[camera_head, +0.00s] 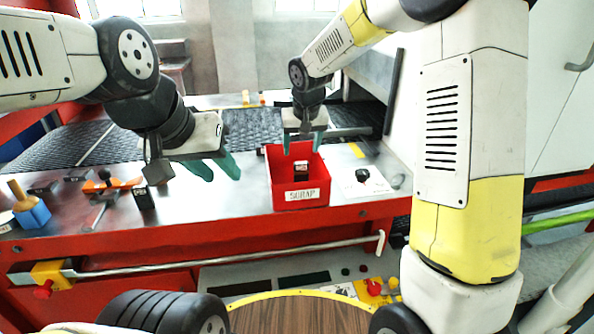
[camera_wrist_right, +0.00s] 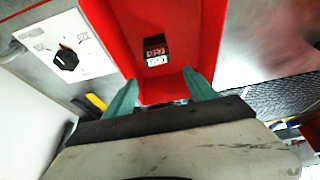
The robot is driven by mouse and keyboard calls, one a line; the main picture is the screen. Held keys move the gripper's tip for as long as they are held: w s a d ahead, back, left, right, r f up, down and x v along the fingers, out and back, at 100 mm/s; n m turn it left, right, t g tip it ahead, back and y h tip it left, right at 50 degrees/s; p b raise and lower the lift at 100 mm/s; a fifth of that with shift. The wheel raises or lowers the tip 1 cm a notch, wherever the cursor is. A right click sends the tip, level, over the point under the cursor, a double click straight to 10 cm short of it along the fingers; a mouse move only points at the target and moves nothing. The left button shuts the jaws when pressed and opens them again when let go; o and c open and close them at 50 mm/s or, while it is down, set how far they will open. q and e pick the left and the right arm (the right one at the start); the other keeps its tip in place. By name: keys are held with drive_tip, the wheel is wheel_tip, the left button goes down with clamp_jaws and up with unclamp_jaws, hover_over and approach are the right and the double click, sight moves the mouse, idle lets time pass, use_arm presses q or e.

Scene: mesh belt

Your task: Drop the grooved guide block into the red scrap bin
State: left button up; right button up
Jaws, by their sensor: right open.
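The red scrap bin (camera_head: 313,190) stands on the bench with a "SCRAP" label facing me; it also fills the top middle of the right wrist view (camera_wrist_right: 118,25). A small dark block (camera_head: 301,169) with pale markings rests inside it, and it also shows in the right wrist view (camera_wrist_right: 156,50). It may be the grooved guide block, but I cannot make out a groove. My right gripper (camera_head: 302,146) is open and empty above the bin, its green fingers apart from the block. My left gripper (camera_head: 214,172) is open and empty, left of the bin above the bench.
Several dark blocks, one of them (camera_head: 143,198) near the bench front, lie left of the bin. An orange-handled tool (camera_head: 105,184) and a blue block with a wooden knob (camera_head: 31,211) lie further left. A white card with a black knob (camera_head: 362,176) is right of the bin. Mesh belt (camera_head: 252,128) runs behind.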

drive_tip(key=v, duration=0.7)
drive_tip(key=shift+r, duration=0.4)
drive_tip(key=shift+s, duration=0.15)
drive_tip(key=s+d+r, duration=0.5)
drive_tip(key=s+d, duration=0.4)
drive_tip(key=s, duration=0.3)
drive_tip(key=s+d+t, duration=0.1)
drive_tip(key=s+d, duration=0.1)
drive_tip(key=s, duration=0.5)
drive_tip(key=s+d+f+m+y, duration=0.1)
drive_tip(key=s+d, duration=0.1)
drive_tip(key=s, duration=0.5)
drive_tip(key=shift+d+f+m+t, duration=0.25)
drive_tip(key=shift+d+m+t, duration=0.05)
drive_tip(key=shift+d+t, duration=0.1)
